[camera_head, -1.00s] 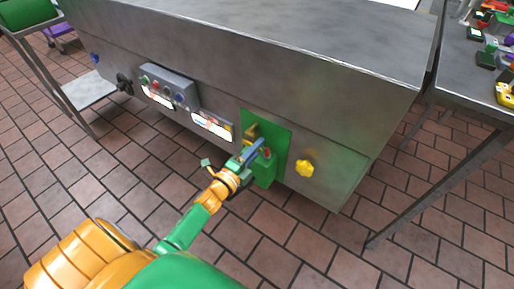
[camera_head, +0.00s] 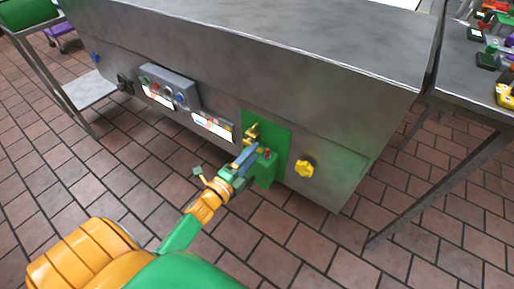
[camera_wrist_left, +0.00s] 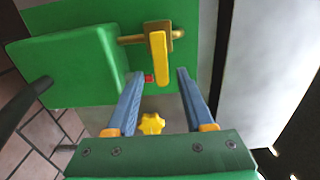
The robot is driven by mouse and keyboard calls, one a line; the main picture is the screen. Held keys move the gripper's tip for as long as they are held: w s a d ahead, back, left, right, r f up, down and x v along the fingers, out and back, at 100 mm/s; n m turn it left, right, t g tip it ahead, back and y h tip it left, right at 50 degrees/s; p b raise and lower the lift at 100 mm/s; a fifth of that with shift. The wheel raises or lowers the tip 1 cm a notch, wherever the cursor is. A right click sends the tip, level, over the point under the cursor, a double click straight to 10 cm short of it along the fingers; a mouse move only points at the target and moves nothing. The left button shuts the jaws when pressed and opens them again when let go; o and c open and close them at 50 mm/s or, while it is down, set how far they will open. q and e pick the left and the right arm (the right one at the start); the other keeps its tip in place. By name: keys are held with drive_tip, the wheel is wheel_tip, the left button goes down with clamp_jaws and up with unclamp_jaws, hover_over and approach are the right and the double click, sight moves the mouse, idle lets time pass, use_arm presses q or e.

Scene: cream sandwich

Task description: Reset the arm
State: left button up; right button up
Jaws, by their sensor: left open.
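My left arm comes in from the bottom left of the head view. Its gripper (camera_head: 247,153) is in front of the green panel on the side of the steel counter. In the left wrist view the two blue fingers (camera_wrist_left: 157,73) are spread apart with nothing held between them. A yellow lever (camera_wrist_left: 158,58) on a brass-coloured bar lies ahead of the fingers, and a small red part (camera_wrist_left: 149,79) shows near the left fingertip. I cannot tell whether a finger touches the green box. My right gripper is not in view.
The steel counter (camera_head: 250,50) carries the green panel (camera_head: 281,138), a yellow knob (camera_head: 304,169) and a control box (camera_head: 170,88). A table (camera_head: 463,75) with several small coloured objects stands at the right. The tiled floor (camera_head: 290,240) in front is clear.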

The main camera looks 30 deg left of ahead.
use_arm(q)
drive_tip(key=s, duration=0.4)
drive_tip(key=shift+a, duration=0.15)
